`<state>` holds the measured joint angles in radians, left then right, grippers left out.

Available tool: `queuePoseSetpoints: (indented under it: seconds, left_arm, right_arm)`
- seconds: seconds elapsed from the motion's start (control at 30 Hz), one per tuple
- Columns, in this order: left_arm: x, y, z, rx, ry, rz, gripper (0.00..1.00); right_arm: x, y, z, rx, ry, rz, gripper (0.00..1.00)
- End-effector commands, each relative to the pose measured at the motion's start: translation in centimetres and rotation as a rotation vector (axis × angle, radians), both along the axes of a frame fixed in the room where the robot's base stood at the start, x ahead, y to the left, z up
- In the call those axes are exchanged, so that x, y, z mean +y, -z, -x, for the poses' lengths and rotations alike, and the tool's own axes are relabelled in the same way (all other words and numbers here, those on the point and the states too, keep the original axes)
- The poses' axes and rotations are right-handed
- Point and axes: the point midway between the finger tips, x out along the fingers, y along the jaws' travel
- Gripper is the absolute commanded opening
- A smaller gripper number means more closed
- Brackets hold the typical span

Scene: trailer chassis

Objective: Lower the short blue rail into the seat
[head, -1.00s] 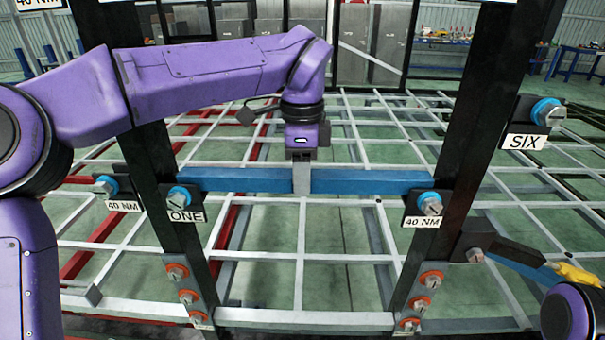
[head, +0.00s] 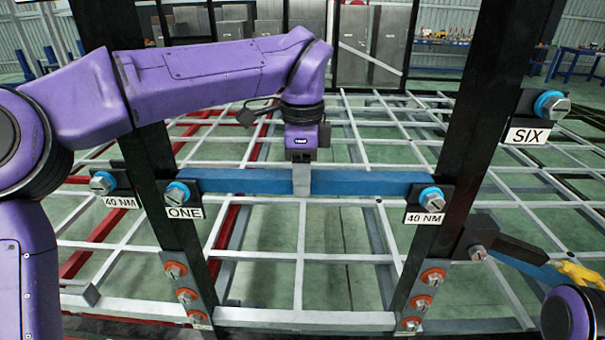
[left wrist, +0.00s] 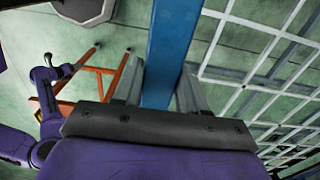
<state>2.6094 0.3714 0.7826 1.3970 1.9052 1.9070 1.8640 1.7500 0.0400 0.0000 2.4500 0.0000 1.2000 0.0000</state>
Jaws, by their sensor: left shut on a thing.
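The short blue rail (head: 368,183) lies level in the head view, spanning between the two black uprights. My left gripper (head: 301,180) is shut on the middle of the rail from above. The rail's left end is behind the bracket with the blue-ringed bolt and the ONE label (head: 184,212). Its right end is behind the bracket (head: 432,200) labelled 40 NM. Whether the ends touch a seat is hidden. In the left wrist view the rail (left wrist: 168,55) runs between the grey fingers. My right gripper is not clearly in view.
A bolt and plate labelled SIX (head: 528,136) stick out at right. A dark bracket with another blue bar (head: 530,268) and a yellow item (head: 580,272) lie lower right. A pale lattice frame extends behind.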

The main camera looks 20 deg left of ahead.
Motion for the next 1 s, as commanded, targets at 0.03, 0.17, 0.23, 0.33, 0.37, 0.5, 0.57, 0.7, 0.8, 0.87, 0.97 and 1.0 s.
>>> queuePoseSetpoints:
  seconds: [0.03,0.17,0.23,0.33,0.37,0.5,0.57,0.7,0.8,0.87,0.97,1.0]
  left_arm:
    - [0.0,0.0,0.0,-0.002,0.0,0.001,0.0]
    - [0.0,0.0,0.0,-0.002,0.0,0.001,0.58]
    - [0.0,0.0,0.0,-0.002,0.0,0.001,0.71]
    - [0.0,0.0,0.0,-0.001,0.0,0.001,0.71]
    - [0.0,0.0,0.0,-0.001,0.0,0.001,0.71]
    - [0.0,0.1,0.0,0.001,0.0,-0.001,0.71]
    - [0.0,-0.5,0.0,-0.001,0.0,-0.001,0.71]
    - [0.0,-3.4,0.0,-0.004,-0.002,-0.001,0.71]
    - [0.0,-6.0,0.0,-0.004,-0.002,0.0,0.71]
    - [0.0,-7.5,0.0,-0.005,-0.002,0.0,0.71]
    - [0.0,-9.3,0.0,-0.004,-0.002,-0.001,0.71]
    - [0.0,-9.8,0.0,-0.002,-0.001,-0.001,0.71]
  right_arm:
    - [0.0,0.1,0.0,0.0,0.0,0.0,0.57]
    - [0.0,0.1,0.0,0.0,0.0,0.0,0.57]
    - [0.0,0.1,0.0,0.0,0.0,0.0,0.57]
    - [0.0,0.1,0.0,0.0,0.0,0.0,0.57]
    - [0.0,0.1,0.0,0.0,0.0,0.0,0.57]
    - [0.0,0.1,0.0,0.0,0.0,0.0,0.57]
    - [0.0,0.1,0.0,0.0,0.0,0.0,0.57]
    - [0.0,-0.2,0.0,0.0,0.0,0.0,0.57]
    - [0.0,-0.6,0.0,0.0,0.0,0.0,0.57]
    - [0.0,-0.9,0.0,0.0,0.0,0.0,0.57]
    - [0.0,-1.3,0.0,0.0,0.0,0.0,0.57]
    - [0.0,-1.4,0.0,0.0,0.0,0.0,0.57]
